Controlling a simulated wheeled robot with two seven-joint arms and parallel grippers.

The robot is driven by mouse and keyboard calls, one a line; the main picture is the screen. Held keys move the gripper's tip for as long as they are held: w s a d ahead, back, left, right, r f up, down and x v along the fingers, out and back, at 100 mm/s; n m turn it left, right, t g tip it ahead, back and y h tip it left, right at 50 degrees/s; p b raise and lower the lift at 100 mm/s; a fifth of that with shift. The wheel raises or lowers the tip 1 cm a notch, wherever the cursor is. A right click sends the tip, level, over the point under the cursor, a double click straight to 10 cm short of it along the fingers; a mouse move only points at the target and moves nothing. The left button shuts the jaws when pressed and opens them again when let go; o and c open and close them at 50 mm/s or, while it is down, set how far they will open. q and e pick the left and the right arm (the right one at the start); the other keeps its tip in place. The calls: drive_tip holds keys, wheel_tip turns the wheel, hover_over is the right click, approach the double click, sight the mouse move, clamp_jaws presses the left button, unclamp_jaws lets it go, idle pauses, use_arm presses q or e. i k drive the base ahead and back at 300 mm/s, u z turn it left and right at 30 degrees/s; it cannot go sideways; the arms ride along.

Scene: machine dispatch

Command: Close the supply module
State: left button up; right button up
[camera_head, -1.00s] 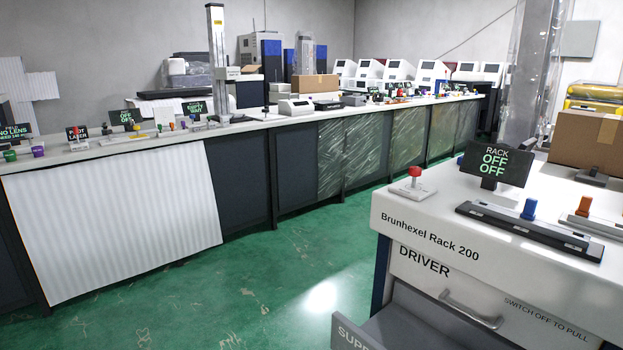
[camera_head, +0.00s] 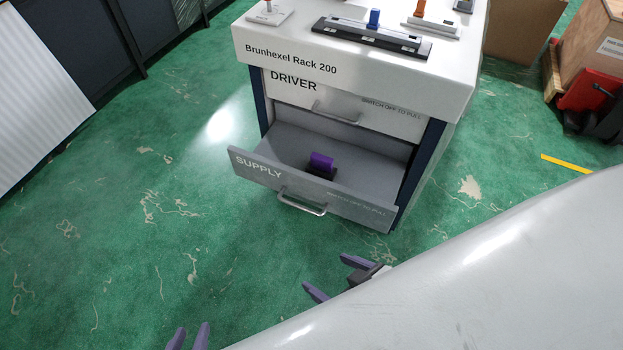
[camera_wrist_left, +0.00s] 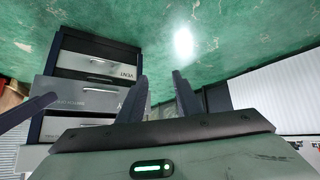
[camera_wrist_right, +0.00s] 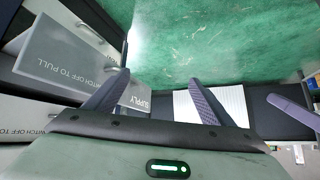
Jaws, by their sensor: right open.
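The supply module is a grey drawer marked SUPPLY (camera_head: 250,166) in the white rack (camera_head: 340,68). It is pulled out, with a purple object on a dark base (camera_head: 321,164) inside. Its bar handle (camera_head: 303,205) is on the front. My right gripper (camera_head: 328,276) is open and empty, in front of and below the drawer front, apart from it. The drawer front also shows in the right wrist view (camera_wrist_right: 62,62). My left gripper (camera_head: 188,338) has its fingers apart, empty, further left and nearer. The left wrist view also shows the drawer (camera_wrist_left: 75,92).
The DRIVER drawer (camera_head: 350,112) above is shut. A switch strip with a blue knob (camera_head: 374,20) and a red-topped switch (camera_head: 268,12) sit on the rack. Green floor (camera_head: 130,210) is clear to the left. Boxes (camera_head: 590,50) stand at the right.

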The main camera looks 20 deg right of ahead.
sight(363, 186)
drive_tip(key=z, duration=0.6)
drive_tip(key=i, duration=0.1)
drive_tip(key=z, duration=0.45)
